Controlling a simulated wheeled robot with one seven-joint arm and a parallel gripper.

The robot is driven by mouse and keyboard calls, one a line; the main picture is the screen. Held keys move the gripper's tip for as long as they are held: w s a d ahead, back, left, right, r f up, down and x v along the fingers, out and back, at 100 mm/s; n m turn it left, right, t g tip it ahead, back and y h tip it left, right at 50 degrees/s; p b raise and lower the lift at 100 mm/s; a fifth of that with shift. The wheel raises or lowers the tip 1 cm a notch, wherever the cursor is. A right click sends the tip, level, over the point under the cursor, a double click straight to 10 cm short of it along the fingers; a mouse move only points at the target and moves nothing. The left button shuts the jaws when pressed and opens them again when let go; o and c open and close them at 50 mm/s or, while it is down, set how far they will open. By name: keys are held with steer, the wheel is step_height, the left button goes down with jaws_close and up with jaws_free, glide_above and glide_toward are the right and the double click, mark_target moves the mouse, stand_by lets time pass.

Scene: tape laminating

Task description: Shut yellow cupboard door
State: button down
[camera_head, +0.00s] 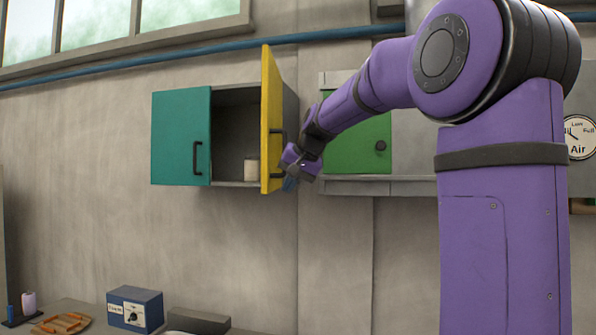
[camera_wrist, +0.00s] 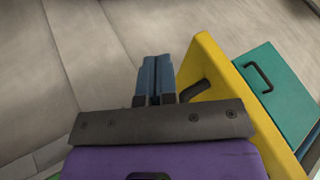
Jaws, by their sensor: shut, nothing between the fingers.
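The yellow cupboard door (camera_head: 271,120) stands wide open, sticking out from the right side of the wall cupboard (camera_head: 236,125). Its dark handle (camera_wrist: 191,91) shows in the wrist view, where the yellow door (camera_wrist: 225,75) lies just right of my fingers. My gripper (camera_head: 290,184) is at the door's lower right, on its outer side. In the wrist view the blue fingers of my gripper (camera_wrist: 155,75) are together and empty. They are close to the door and handle; I cannot tell whether they touch.
The teal door (camera_head: 181,138) beside it is shut. A pale can (camera_head: 252,169) stands inside the open compartment. A green door (camera_head: 358,143) is to the right, behind my arm. A blue box (camera_head: 135,309) sits on the bench below.

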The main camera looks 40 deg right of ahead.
steer(key=shift+w+a+r, duration=0.15)
steer(key=shift+w+a, duration=0.9)
steer(key=shift+a, duration=0.25)
